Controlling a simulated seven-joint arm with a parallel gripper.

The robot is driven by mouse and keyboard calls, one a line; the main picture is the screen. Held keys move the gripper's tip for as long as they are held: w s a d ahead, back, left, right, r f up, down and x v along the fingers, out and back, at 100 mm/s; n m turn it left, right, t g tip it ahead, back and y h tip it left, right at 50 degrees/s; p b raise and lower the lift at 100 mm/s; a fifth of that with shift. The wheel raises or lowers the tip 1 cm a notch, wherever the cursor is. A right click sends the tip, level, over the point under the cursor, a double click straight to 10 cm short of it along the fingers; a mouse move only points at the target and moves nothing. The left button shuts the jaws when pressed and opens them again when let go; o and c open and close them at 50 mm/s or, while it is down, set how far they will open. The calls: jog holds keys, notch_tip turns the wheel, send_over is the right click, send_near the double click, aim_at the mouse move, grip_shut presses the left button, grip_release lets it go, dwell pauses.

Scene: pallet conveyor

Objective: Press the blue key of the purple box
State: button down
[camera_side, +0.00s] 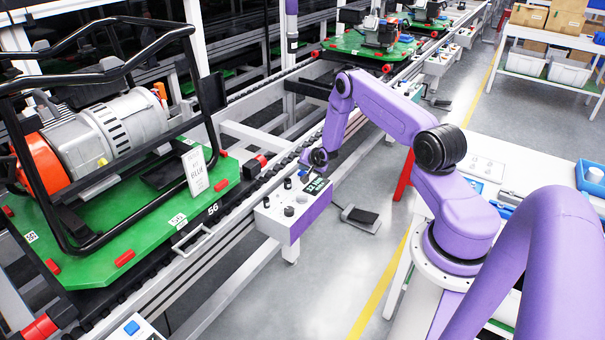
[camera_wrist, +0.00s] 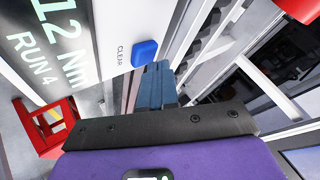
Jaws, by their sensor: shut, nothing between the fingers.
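The purple box (camera_side: 313,214) stands beside the conveyor in the side view, with a white top, dark knobs and a dark display. The wrist view shows its white face (camera_wrist: 100,30) close up, with the display reading "12 Nm RUN 4". The blue key (camera_wrist: 145,53) is next to the word CLEAR; I cannot make it out in the side view. My gripper (camera_wrist: 156,70) is shut and empty, its blue-grey fingertips just beside the key in the picture. Whether they touch it I cannot tell. In the side view my gripper (camera_side: 306,174) is at the box's far end.
A green pallet (camera_side: 140,262) with an engine in a black frame is on the conveyor at left. Another white box with a blue key (camera_side: 132,327) is at the bottom left. A foot pedal (camera_side: 360,215) lies on the floor. A white table (camera_side: 520,165) is at right.

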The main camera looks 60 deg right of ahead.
jog(key=shift+f, duration=0.4)
dwell(0.6)
jog(key=shift+r, duration=0.8)
jog(key=shift+r, duration=2.55)
